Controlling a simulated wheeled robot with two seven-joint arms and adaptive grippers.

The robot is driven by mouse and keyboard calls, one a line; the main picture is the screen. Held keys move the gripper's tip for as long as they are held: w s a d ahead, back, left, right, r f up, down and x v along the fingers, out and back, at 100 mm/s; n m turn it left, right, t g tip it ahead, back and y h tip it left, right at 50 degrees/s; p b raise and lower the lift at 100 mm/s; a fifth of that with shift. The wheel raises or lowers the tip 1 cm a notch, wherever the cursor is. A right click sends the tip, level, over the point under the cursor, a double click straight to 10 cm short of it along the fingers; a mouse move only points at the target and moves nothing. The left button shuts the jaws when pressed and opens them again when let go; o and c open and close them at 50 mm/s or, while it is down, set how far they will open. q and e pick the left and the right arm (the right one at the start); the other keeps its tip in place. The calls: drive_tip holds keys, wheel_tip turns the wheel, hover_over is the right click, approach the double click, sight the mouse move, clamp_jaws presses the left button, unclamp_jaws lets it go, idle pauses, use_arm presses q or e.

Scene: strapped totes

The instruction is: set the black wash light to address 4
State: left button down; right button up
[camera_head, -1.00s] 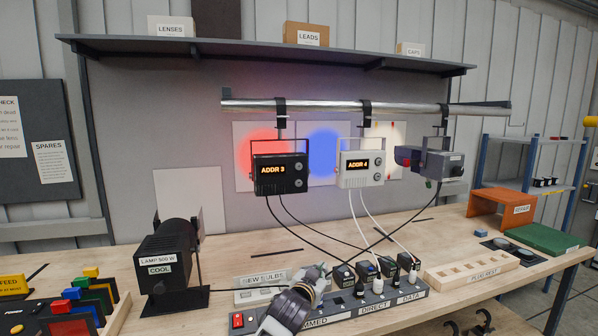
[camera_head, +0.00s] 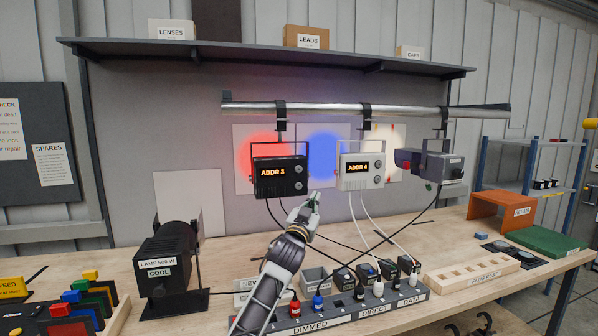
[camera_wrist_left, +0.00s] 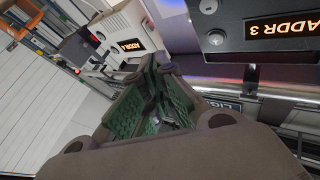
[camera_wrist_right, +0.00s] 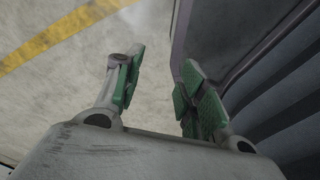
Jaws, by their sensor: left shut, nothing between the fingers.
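The black wash light (camera_head: 280,177) hangs from the metal bar, and its display reads ADDR 3. Two round buttons sit on the right of its face. Its lower face also shows in the left wrist view (camera_wrist_left: 265,35). The white light (camera_head: 361,170) hangs to its right and reads ADDR 4; it also shows in the left wrist view (camera_wrist_left: 125,40). My left gripper (camera_head: 312,200) is shut and empty, just below and right of the black light, apart from it. My right gripper (camera_wrist_right: 155,85) is open and empty over the floor, and is not clear in the head view.
A grey light (camera_head: 432,164) hangs at the right end of the bar (camera_head: 350,108). A power strip (camera_head: 345,311) with plugs and cables runs along the bench front. A black lamp marked COOL (camera_head: 165,262) stands at left. Cables hang below the lights.

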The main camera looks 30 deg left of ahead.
sight(299, 169)
use_arm(q)
wheel_tip(299, 169, up, 8)
drive_tip(key=a+t, duration=0.2)
drive_tip(key=shift+r+y, duration=0.2)
drive_tip(key=shift+y, duration=0.1)
use_arm(e)
drive_tip(key=s+d+f, duration=0.1)
drive_tip(key=s+f, duration=0.1)
drive_tip(key=s, duration=0.4)
drive_tip(key=shift+d+f, duration=0.3)
use_arm(q)
drive_tip(key=shift+w+a, duration=0.1)
drive_tip(key=shift+w, duration=0.05)
drive_tip(key=w+a, duration=0.5)
drive_tip(key=a, duration=0.1)
drive_tip(key=shift+w+a+p, duration=0.25)
drive_tip(key=shift+a+p, duration=0.05)
drive_tip(key=shift+p, duration=0.15)
use_arm(e)
drive_tip(key=shift+s+a+r, duration=0.2)
drive_tip(key=shift+a+r, duration=0.25)
drive_tip(key=shift+a, duration=0.05)
drive_tip(key=shift+d, duration=0.15)
